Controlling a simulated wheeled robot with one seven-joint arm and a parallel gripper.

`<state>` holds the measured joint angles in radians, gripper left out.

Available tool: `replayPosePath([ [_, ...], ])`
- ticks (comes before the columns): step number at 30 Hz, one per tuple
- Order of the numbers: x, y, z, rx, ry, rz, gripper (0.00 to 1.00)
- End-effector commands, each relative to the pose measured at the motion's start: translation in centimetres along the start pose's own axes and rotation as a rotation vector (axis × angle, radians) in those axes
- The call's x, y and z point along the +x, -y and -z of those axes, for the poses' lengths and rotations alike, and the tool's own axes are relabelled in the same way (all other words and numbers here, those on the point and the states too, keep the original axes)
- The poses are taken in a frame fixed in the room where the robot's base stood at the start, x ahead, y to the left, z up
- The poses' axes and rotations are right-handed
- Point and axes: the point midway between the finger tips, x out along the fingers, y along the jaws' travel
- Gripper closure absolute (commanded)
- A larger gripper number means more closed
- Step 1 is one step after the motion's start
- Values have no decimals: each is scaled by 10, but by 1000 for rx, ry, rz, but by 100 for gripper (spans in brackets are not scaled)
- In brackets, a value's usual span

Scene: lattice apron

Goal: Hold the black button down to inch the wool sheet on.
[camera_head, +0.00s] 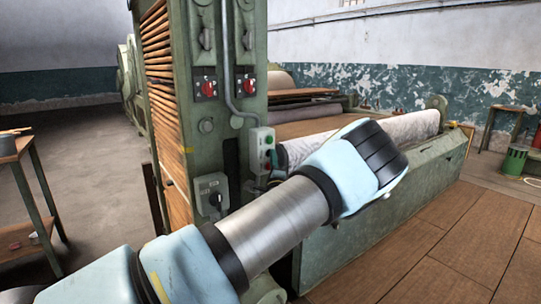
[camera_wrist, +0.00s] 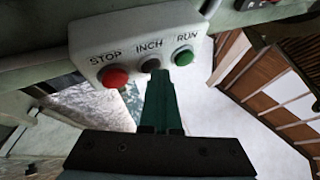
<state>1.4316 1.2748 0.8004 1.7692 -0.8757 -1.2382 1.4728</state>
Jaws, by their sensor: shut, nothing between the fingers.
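The black button (camera_wrist: 150,65), under the word INCH, sits in the middle of a pale control box (camera_wrist: 125,47) in the wrist view. My gripper (camera_wrist: 160,75) is shut and empty, its dark green fingers pointing at the box. Their tips are at the lower edge of the black button; I cannot tell whether they touch it. In the head view the control box (camera_head: 262,151) is on the green machine post, and my gripper is hidden behind my arm. The pale wool sheet (camera_head: 408,128) lies along the machine's roller, partly covered by my arm.
A red STOP button (camera_wrist: 115,77) is left of the black one and a green RUN button (camera_wrist: 184,57) is right, both close to my fingers. The green machine post (camera_head: 232,70) carries red switches. A wooden table (camera_head: 22,148) stands at left.

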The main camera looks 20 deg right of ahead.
Motion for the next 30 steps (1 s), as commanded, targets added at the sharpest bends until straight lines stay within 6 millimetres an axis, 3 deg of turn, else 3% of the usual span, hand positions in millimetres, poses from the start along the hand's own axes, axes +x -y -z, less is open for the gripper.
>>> replayPosePath([
  [20, 0, 0, 0, 0, 1, 0, 100],
  [30, -12, 6, 7, 0, -1, -1, 100],
])
